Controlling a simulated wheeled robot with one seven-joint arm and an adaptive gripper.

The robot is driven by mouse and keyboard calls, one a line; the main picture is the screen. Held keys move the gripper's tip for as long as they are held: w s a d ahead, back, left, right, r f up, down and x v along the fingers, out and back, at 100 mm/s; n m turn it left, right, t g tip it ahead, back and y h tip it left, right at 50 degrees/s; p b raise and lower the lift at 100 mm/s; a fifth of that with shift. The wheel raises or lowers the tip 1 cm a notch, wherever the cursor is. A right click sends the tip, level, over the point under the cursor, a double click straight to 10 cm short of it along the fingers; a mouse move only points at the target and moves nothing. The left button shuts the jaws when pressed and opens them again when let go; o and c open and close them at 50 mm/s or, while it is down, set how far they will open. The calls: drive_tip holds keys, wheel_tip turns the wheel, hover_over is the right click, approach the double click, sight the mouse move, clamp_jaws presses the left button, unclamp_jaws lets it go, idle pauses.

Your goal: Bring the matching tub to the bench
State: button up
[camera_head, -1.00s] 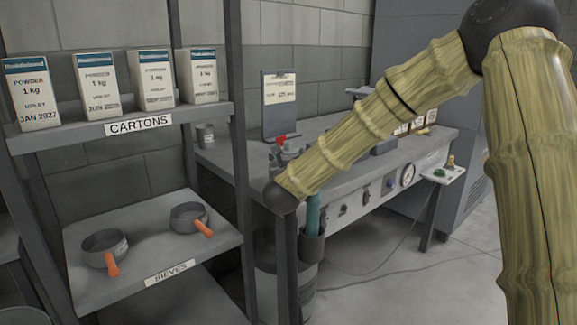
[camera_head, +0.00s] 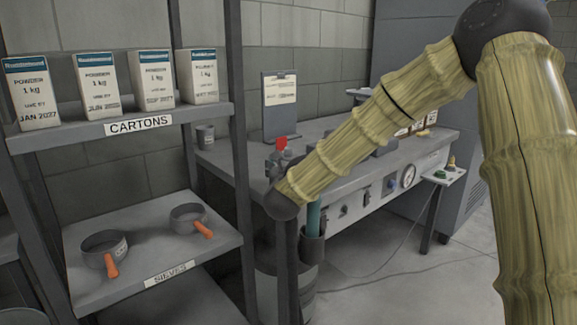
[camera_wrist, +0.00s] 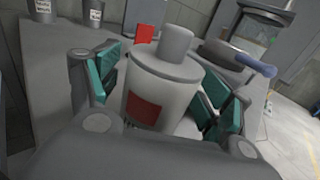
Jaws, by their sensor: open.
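My gripper (camera_wrist: 158,92) shows in the wrist view with its two teal-padded fingers apart. A pale grey canister (camera_wrist: 165,72) with a grey cap and a red label stands between them. I cannot tell whether the pads touch it. Two grey tubs with white labels, a left one (camera_wrist: 39,10) and a right one (camera_wrist: 95,14), stand at the back left of the wrist view; their words are too small to read surely. A grey tub (camera_head: 205,136) also stands at the bench's (camera_head: 225,158) left end in the head view. There, my arm largely hides my gripper.
A red block (camera_wrist: 145,33) stands behind the canister; a dark round vessel and a blue handle (camera_wrist: 255,65) are at right. In the head view, a shelf rack (camera_head: 170,115) at left holds cartons and sieves (camera_head: 103,247). A clipboard (camera_head: 280,105) stands at the bench's back.

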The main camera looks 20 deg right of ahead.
drive_tip(key=shift+r, duration=0.15)
drive_tip(key=p+v, duration=0.1)
drive_tip(key=v, duration=0.6)
drive_tip(key=shift+s+a, duration=0.2)
